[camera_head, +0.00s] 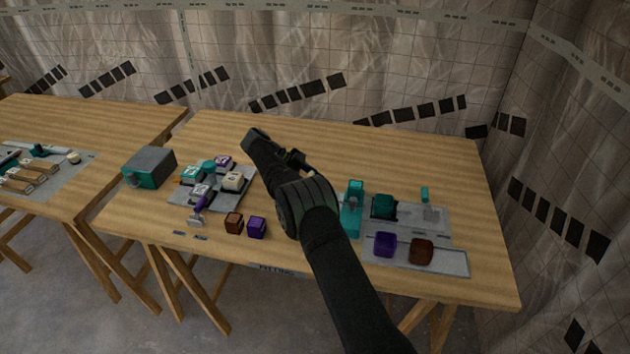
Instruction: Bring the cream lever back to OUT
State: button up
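I cannot pick out a cream lever with certainty. A grey panel (455,262) at the right of the near table carries an upright teal handle (425,195) on a pale grey base, and a teal piece (351,212) stands at its left edge. On the left table, a grey panel (72,174) carries several cream bars (38,166) and a round cream piece (74,157). My gripper (257,137) is dark and hangs over the middle of the near table, apart from both panels. Its fingers are too dark and small to read.
A grey-and-teal box (149,168) and a grey board (216,198) with several cubes stand left of my arm. A purple-handled tool (199,208), a brown cube (234,222) and a purple cube (256,227) lie in front. The table's back is clear.

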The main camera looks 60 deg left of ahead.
dwell(0.4)
jog(key=o, duration=1.4)
notch_tip(320, 180, up, 4)
jog(key=shift+w+d+r, duration=0.1)
jog(key=shift+d+r, duration=0.05)
jog(key=shift+r, duration=0.05)
jog(key=w+d+r, duration=0.2)
jog(key=d, duration=0.1)
jog(key=w+d+r, duration=0.2)
jog(key=d, duration=0.1)
jog(key=w+d+r, duration=0.2)
jog(key=d, duration=0.1)
jog(key=shift+w+r, duration=0.25)
jog(key=shift+w, duration=0.15)
jog(key=shift+a, duration=0.1)
